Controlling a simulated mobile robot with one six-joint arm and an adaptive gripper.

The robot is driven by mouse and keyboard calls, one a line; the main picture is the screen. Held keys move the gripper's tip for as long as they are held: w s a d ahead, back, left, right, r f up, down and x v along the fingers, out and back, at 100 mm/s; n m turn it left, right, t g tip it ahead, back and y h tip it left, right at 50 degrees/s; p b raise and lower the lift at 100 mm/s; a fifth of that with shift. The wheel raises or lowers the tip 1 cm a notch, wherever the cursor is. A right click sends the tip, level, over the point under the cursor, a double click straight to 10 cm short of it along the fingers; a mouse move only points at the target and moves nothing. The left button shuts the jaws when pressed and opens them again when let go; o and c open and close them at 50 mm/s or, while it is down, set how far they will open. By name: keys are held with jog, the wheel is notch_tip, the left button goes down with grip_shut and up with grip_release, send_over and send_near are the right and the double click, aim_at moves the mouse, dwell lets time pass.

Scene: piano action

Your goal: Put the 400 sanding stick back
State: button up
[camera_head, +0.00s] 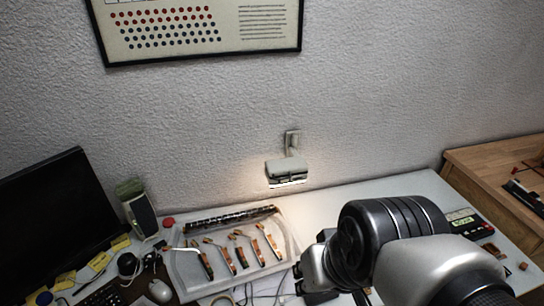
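I cannot pick out the 400 sanding stick for certain; no number can be read on any stick. A pale tray (186,288) lies on the white table, left of my arm. Several slim parts with orange-brown and dark sections (241,256) lie spread in it. A long dark, patterned bar (231,218) lies along its back. My arm comes in from the lower right and covers the table's middle right. My gripper's fingers do not show, so I cannot see whether it holds anything.
A dark monitor (62,219), a speaker (137,209) and a mouse (160,291) stand at left. Loose cables (262,291) lie at the front. A lit lamp (286,170) is on the wall. A dark device (473,225) lies right of my arm, near a wooden surface (487,164).

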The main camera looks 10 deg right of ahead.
jog(key=s, duration=0.1)
jog(key=s+d+r, duration=0.1)
jog(key=shift+s+r+n+h, duration=0.25)
jog(key=shift+s+n+h, duration=0.05)
jog(key=shift+n, duration=0.1)
notch_tip(320, 180, down, 4)
jog(key=b, duration=0.4)
jog(key=shift+f, duration=0.2)
dwell(0.7)
